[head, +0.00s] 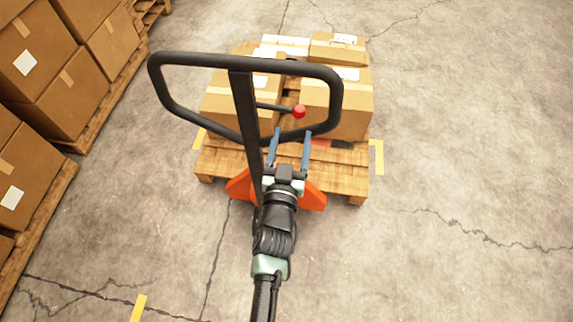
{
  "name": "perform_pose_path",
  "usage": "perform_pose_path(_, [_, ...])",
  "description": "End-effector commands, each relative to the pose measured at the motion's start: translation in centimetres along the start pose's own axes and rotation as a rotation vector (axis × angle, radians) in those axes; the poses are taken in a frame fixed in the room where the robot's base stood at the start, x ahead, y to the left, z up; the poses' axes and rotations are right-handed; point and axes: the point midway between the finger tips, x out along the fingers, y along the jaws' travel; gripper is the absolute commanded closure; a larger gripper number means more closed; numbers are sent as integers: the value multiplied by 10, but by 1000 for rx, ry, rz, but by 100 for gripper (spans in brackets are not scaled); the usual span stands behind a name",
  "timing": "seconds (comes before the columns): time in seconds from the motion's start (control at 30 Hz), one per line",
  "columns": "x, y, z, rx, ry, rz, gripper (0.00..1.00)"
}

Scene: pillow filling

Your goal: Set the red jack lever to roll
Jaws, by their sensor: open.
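The red jack lever shows as a red knob (299,111) at the end of a thin dark rod, inside the loop of the black pallet jack handle (241,100). My gripper (292,132) is open, with two blue fingers spread apart and pointing up the picture toward the knob. The knob appears just beyond the fingertips, nearer the right finger, and nothing is between the fingers. I cannot tell the depth gap between them. The orange jack body (312,197) shows below on both sides of my arm. My arm hides part of the jack's base.
A wooden pallet (345,182) with several cardboard boxes (352,110) stands beyond the handle. More stacked boxes (75,90) on pallets line the left side. Yellow tape marks (376,157) lie on the concrete floor. The floor at right is clear.

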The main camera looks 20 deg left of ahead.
Motion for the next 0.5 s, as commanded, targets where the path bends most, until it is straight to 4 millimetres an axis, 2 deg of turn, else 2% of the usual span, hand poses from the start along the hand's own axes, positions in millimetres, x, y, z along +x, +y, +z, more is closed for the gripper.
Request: perform_pose_path(0.5, [-63,0,1,0,-2,0,30])
